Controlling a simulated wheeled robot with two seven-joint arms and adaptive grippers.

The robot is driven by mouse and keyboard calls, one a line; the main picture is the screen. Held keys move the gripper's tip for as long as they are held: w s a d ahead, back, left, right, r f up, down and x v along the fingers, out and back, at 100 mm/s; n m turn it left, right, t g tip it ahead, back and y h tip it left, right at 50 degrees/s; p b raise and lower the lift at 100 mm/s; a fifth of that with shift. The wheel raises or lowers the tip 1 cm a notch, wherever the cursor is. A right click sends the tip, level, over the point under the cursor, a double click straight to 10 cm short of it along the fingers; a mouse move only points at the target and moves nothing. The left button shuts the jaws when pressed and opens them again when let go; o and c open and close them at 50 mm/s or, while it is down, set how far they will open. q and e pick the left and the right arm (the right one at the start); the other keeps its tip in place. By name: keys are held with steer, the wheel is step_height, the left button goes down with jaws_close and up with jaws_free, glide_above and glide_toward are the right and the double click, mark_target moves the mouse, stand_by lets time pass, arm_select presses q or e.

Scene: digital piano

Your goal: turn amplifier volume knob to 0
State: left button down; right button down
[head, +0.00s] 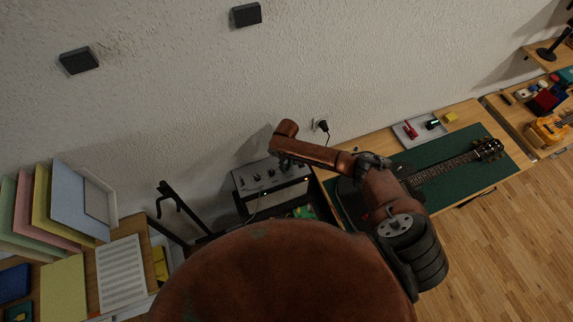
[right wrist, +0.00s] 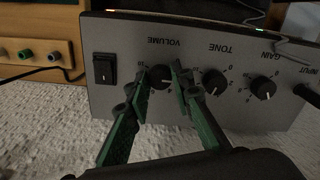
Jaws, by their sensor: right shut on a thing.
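The dark volume knob (right wrist: 159,76) sits beside the VOLUME label, between the tone knob and the power switch. My right gripper (right wrist: 161,73) has its green-padded fingers on either side of the volume knob and is shut on it. The fingers partly cover the knob and its scale, so I cannot read its setting. My left gripper is not in view.
The tone knob (right wrist: 214,82) and gain knob (right wrist: 263,88) are close beside the fingers. A black power switch (right wrist: 104,69) is on the other side. A guitar (head: 440,171) lies on a green mat to the right. A black stand (head: 180,205) is left of the amplifier.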

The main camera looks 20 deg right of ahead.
steer(key=n, duration=0.4)
steer(key=shift+n, duration=0.3)
steer(key=shift+w+n, duration=0.1)
steer(key=shift+n, duration=2.2)
steer(key=c, duration=1.7)
jaws_free()
step_height(320, 180, up, 12)
